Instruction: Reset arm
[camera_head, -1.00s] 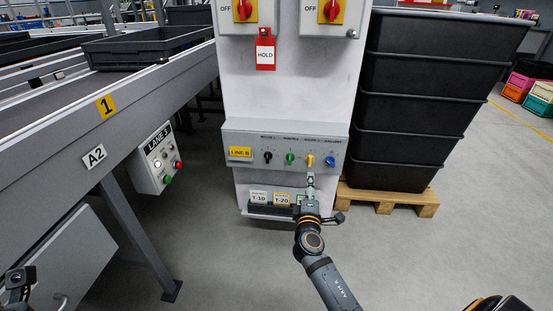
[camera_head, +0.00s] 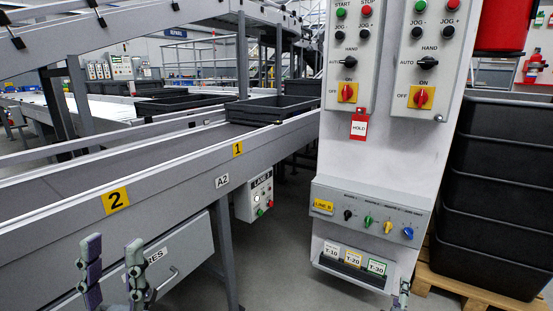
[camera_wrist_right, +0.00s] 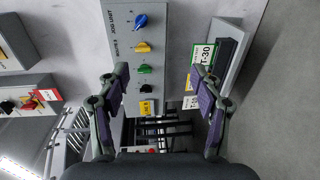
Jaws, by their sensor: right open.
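My left gripper (camera_head: 113,243) shows at the bottom left of the head view, fingers apart, with nothing between them. My right gripper (camera_head: 403,288) only just shows at the bottom edge of the head view, below the switch box (camera_head: 338,194). In the right wrist view my right gripper (camera_wrist_right: 158,75) is open and empty, its fingers apart in front of the box. The box carries a black knob (camera_head: 348,215), a green knob (camera_head: 368,221), a yellow knob (camera_head: 388,227) and a blue knob (camera_head: 408,233). The gripper touches none of them visibly.
A rack with T-number tags (camera_head: 352,258) sits below the box. A white cabinet with red switches (camera_head: 421,97) and a red HOLD tag (camera_head: 359,127) rises above. Black crates (camera_head: 500,190) on a pallet (camera_head: 450,285) stand at right. A conveyor (camera_head: 170,165) runs along the left.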

